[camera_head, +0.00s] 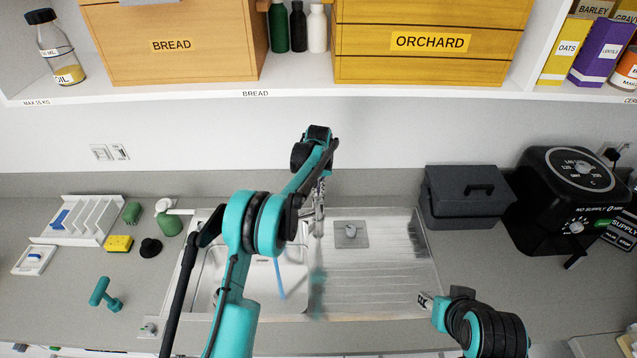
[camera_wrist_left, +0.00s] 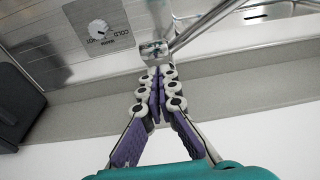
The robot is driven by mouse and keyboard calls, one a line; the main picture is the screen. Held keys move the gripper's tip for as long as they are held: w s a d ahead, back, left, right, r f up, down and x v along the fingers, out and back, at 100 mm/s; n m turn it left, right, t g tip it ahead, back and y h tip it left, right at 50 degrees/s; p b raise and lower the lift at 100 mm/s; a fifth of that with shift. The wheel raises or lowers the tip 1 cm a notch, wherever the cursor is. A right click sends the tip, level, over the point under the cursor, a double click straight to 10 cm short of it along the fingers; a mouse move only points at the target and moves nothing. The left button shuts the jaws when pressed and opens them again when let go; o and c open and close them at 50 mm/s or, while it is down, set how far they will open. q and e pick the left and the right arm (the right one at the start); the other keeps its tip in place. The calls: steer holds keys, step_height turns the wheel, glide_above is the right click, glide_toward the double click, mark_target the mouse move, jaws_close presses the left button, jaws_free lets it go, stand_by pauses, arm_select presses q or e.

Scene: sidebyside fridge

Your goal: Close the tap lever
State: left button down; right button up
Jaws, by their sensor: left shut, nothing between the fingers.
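The chrome tap stands at the back of the sink (camera_head: 213,262) and is mostly hidden by my left arm in the head view. The left wrist view shows its shiny metal end block (camera_wrist_left: 153,50) and slanted chrome tubes (camera_wrist_left: 205,25). My left gripper (camera_wrist_left: 156,74) is shut and empty, its tips right at that block; I cannot tell if they touch. In the head view my left gripper (camera_head: 318,200) is over the back of the sink. A plate marked COLD and HOT (camera_wrist_left: 100,30) lies beside the tap. My right gripper (camera_head: 426,300) is low at the right, its fingers unclear.
The drainboard (camera_head: 385,275) is right of the basin. A dark toolbox (camera_head: 465,198) and a black appliance (camera_head: 560,200) stand further right. A green soap bottle (camera_head: 168,222), sponge (camera_head: 118,243) and dish rack (camera_head: 85,220) are at left. A shelf (camera_head: 300,85) hangs above.

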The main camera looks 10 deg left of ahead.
arm_select(q)
steer(key=shift+f, duration=0.35)
